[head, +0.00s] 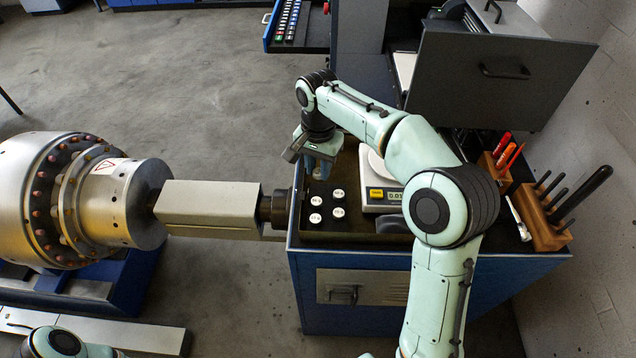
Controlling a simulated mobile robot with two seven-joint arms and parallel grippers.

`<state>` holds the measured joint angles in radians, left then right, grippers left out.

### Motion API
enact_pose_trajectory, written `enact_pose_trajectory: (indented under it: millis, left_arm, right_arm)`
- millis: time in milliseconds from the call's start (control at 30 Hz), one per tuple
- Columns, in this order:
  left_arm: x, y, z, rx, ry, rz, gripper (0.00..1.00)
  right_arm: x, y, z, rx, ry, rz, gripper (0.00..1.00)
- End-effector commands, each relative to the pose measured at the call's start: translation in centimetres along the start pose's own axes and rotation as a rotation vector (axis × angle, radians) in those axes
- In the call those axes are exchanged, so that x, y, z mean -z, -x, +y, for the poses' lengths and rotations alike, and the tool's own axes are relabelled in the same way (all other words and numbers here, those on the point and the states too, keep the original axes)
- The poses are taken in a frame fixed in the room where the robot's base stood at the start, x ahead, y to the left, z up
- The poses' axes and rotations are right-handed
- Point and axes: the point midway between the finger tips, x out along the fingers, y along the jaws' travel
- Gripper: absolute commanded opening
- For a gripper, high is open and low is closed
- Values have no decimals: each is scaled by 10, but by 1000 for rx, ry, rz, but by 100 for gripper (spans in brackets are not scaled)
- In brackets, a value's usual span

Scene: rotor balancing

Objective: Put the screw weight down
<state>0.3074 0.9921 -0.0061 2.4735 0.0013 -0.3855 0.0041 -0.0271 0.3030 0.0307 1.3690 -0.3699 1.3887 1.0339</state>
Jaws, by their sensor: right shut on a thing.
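My right gripper (312,160) is over the back left part of the blue cabinet's top, beside the scale. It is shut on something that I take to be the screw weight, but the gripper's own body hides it. Whether it touches the surface below cannot be told. Several screw weights with white tops, one of them here (339,212), stand in a dark tray (362,241) just in front of the gripper. Only a part of my left arm shows at the bottom left; its gripper is out of view.
A scale (378,196) stands right of the weights, partly behind my right arm. Wooden holders with screwdrivers (497,168) and dark-handled tools (545,232) stand farther right. A large metal rotor (75,200) with a grey shaft housing (210,205) lies to the left.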

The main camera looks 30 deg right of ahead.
Motion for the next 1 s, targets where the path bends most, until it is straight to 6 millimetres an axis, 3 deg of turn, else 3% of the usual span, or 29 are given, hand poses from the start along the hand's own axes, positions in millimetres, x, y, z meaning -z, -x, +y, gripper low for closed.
enact_pose_trajectory:
  millis: [233,467,867,900,1000]
  left_arm:
    - [-2,-3,-2,1,1,-2,43]
    - [-7,-11,-6,3,3,-9,43]
    - [-8,-12,-7,3,3,-10,43]
    - [-7,-12,-7,3,3,-9,43]
    - [-7,-11,-7,3,3,-9,43]
  right_arm:
    - [0,-18,-1,0,0,0,0]
    - [0,-51,0,-1,0,0,0]
    - [0,-55,-1,2,1,1,0]
    - [0,-55,-1,2,1,1,38]
    - [0,-55,-1,2,1,1,38]
